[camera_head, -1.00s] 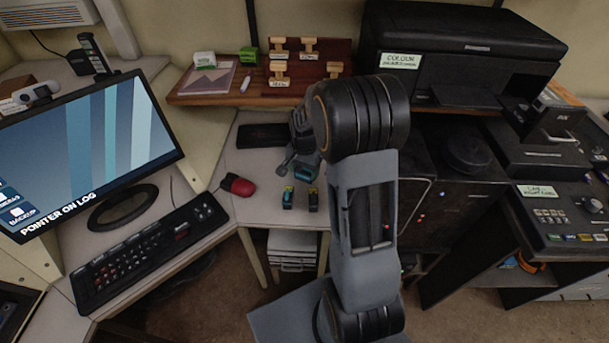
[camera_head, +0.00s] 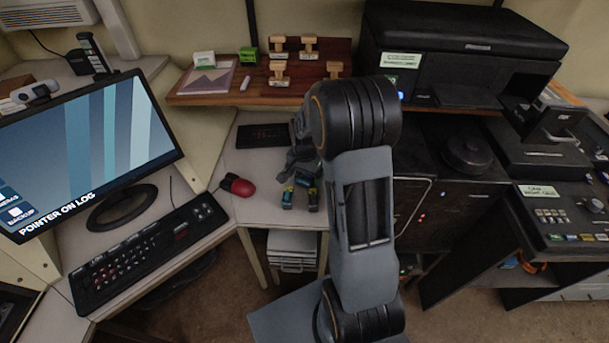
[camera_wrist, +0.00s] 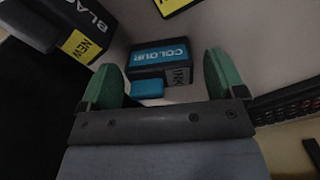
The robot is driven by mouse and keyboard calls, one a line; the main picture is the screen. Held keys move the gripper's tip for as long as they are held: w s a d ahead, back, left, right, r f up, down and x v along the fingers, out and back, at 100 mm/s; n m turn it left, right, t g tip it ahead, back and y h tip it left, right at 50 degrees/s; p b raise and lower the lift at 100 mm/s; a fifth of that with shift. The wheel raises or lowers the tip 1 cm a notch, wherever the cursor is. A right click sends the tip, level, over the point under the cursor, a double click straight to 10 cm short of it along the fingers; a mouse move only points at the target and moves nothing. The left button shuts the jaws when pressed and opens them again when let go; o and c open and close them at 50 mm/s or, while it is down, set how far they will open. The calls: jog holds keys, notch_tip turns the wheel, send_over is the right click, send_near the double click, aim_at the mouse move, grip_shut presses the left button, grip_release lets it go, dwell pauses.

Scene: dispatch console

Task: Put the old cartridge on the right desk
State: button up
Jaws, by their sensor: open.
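Two small dark cartridges stand on the light desk between the monitor and the printer: a left one (camera_head: 288,200) and a right one (camera_head: 313,203). In the wrist view a cartridge with a blue COLOUR INK label (camera_wrist: 160,58) lies just beyond and between my fingertips. A black cartridge with a yellow NEW label (camera_wrist: 78,42) is at upper left there. No label reading "old" is legible. My gripper (camera_wrist: 165,78), with green fingertips, is open and empty; in the head view my gripper (camera_head: 301,184) is low over the cartridges, partly hidden by my arm.
A wooden shelf (camera_head: 230,98) with stamps is behind. A printer (camera_head: 465,50) stands at back right. A control desk (camera_head: 560,205) with a label is at right. The keyboard (camera_head: 150,250) is at left.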

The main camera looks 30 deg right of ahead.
notch_tip(320, 180, up, 12)
jog(key=p, duration=0.1)
jog(key=s+a+r+n+t, duration=0.1)
jog(key=s+a+n, duration=0.3)
jog(key=s, duration=0.4)
jog(key=s+a+r+n+t, duration=0.2)
jog(key=s+a+n, duration=0.3)
jog(key=s, duration=0.3)
jog(key=shift+a+r+n, duration=0.3)
jog(key=shift+r+n, duration=0.2)
jog(key=shift+n, duration=0.2)
